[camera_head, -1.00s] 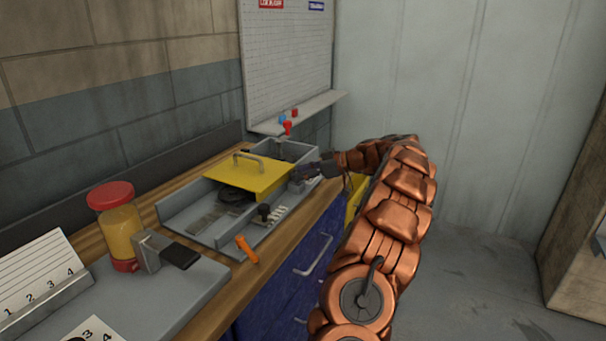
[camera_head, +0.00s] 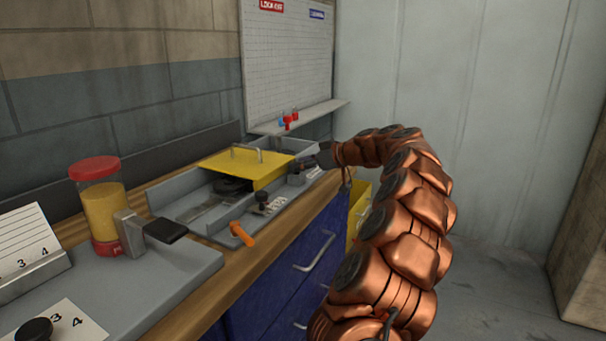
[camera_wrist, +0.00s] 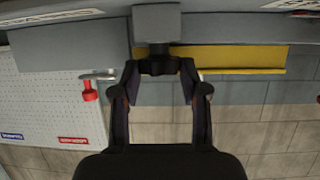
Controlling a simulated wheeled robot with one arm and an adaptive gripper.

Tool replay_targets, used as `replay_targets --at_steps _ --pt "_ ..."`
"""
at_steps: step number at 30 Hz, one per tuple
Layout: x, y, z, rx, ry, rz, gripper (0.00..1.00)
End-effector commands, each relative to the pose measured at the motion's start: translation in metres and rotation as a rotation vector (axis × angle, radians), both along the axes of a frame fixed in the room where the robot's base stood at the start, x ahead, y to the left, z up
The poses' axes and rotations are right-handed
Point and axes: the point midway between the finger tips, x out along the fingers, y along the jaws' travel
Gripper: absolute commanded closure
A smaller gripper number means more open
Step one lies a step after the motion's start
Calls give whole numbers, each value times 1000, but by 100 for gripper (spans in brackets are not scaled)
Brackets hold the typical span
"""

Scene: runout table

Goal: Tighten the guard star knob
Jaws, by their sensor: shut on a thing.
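In the wrist view, which looks upside down, the dark star knob (camera_wrist: 159,66) sits on a short stem below a grey block (camera_wrist: 157,22). My gripper (camera_wrist: 160,80) has its two fingers on either side of the knob and is shut on it. The yellow guard (camera_wrist: 240,58) shows just behind and to the right. In the head view, the yellow guard (camera_head: 247,171) with its handle sits over the grey runout table (camera_head: 190,188). My gripper (camera_head: 312,163) is at the guard's right end, where the knob cannot be made out clearly.
An orange lever (camera_head: 241,235) and a small black knob (camera_head: 262,198) are along the table's front. A red-capped jar (camera_head: 98,205) and a grey block with a black handle (camera_head: 150,232) stand at left. A blue cabinet (camera_head: 290,260) is below. Open floor lies at right.

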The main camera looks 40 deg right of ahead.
Motion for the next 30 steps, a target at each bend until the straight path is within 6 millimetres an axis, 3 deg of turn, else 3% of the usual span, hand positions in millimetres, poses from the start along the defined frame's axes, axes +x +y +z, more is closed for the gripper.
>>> replay_targets --at_steps 30 --pt "-1 6 0 -3 -1 -305 91"
